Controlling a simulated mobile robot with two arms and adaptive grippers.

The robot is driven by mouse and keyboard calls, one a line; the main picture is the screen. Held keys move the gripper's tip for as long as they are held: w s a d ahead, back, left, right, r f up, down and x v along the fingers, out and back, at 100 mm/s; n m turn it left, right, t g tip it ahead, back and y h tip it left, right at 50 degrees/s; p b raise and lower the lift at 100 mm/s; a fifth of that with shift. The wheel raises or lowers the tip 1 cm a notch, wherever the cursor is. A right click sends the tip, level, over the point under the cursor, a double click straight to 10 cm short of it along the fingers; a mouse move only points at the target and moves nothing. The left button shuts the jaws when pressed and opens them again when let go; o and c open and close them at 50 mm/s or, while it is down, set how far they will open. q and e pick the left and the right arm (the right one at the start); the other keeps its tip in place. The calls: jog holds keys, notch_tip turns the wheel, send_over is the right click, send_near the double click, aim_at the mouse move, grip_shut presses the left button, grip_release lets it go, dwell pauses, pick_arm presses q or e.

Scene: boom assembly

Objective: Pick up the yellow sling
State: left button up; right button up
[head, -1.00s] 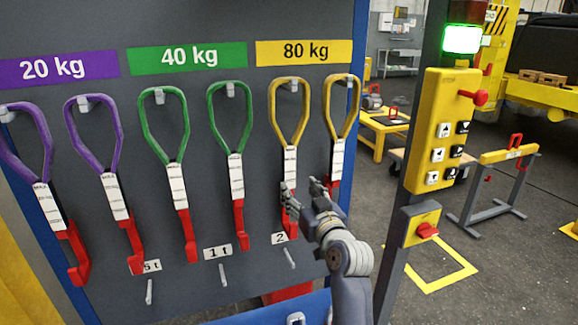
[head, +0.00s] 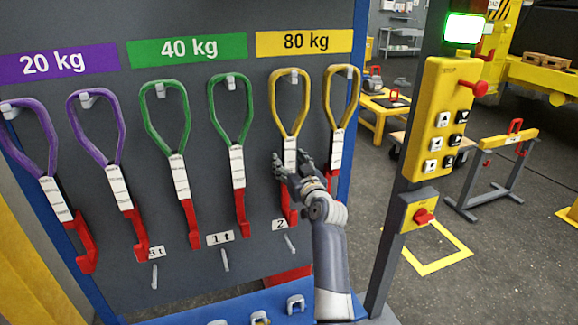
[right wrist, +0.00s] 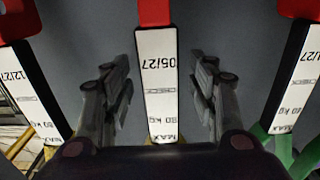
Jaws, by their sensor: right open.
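Two yellow slings hang on hooks under the 80 kg sign, each a yellow loop with a white label and a red hook end. The left yellow sling (head: 289,104) has my right gripper (head: 292,164) at its label. The right wrist view shows its white label (right wrist: 160,85) between the two spread fingers of my right gripper (right wrist: 161,95), with gaps on both sides. The right yellow sling (head: 341,100) hangs beside it, partly hidden lower down by the gripper. My left gripper is not in view.
Green slings (head: 232,110) and purple slings (head: 95,130) hang to the left on the grey board (head: 190,285). A post with a yellow control box (head: 440,118) stands at right. Short empty pegs (head: 225,260) stick out below.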

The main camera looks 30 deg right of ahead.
jog(key=shift+w+d, duration=0.1)
jog(key=shift+w, duration=0.25)
grip_shut()
jog(key=shift+r, duration=0.2)
